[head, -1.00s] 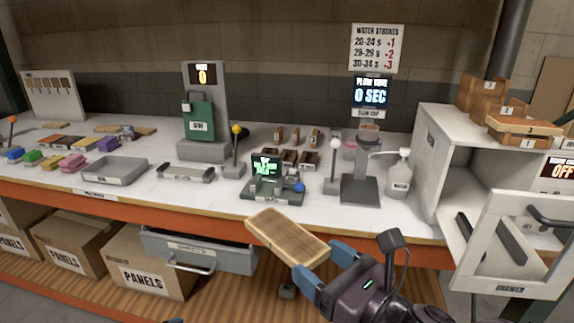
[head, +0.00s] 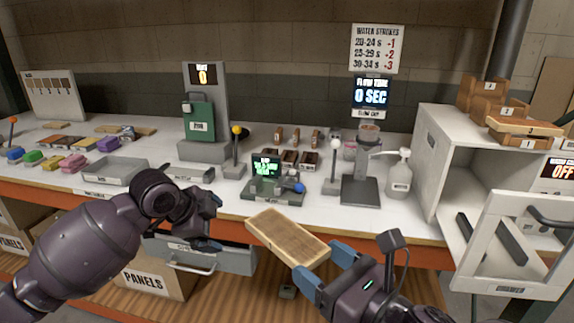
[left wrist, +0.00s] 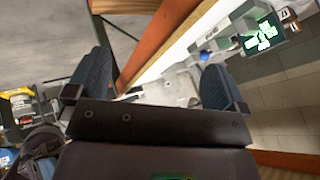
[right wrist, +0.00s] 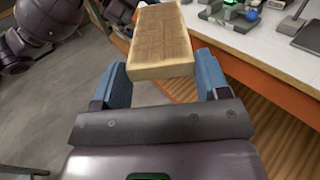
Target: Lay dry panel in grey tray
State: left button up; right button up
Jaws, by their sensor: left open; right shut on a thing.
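My right gripper (head: 327,268) is shut on a light wooden panel (head: 287,238), held by its near end in front of the bench edge. The panel also shows between the blue fingers in the right wrist view (right wrist: 160,40). The grey tray (head: 112,172) lies on the bench at the left, near the front edge; my left arm hides part of its right side. My left gripper (head: 212,220) is in front of the bench, above the open drawer and right of the tray. In the left wrist view its fingers (left wrist: 150,85) are apart with nothing between them.
Coloured blocks (head: 72,162) lie left of the tray. A yellow-knobbed lever (head: 236,150), a small console (head: 272,185) and a flow cup stand (head: 360,180) are on the bench. An open grey drawer (head: 238,260) juts out below. A white cabinet with its door open (head: 520,240) stands right.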

pick_arm(q)
notch_tip(320, 180, up, 5)
jog(key=d+m, duration=0.1)
jog(key=m, duration=0.1)
notch_tip(320, 180, up, 10)
jog(key=m+g+y, duration=0.2)
jog(key=m+g, duration=0.2)
jog(key=m, duration=0.1)
send_over(287, 233)
jog(key=w+a, duration=0.4)
jog(key=w, duration=0.2)
jog(key=s+d+r+m+g+y, duration=0.1)
jog(key=s+d+r+m+y, duration=0.25)
jog(key=s+r, duration=0.2)
jog(key=shift+n, duration=0.25)
jog(key=f, duration=1.3)
jog(key=shift+s+d, duration=0.2)
jog(key=shift+d, duration=0.05)
jog(key=shift+r, duration=0.1)
jog(key=c, duration=1)
jog(key=shift+c, duration=0.3)
pick_arm(e)
jog(key=o, duration=1)
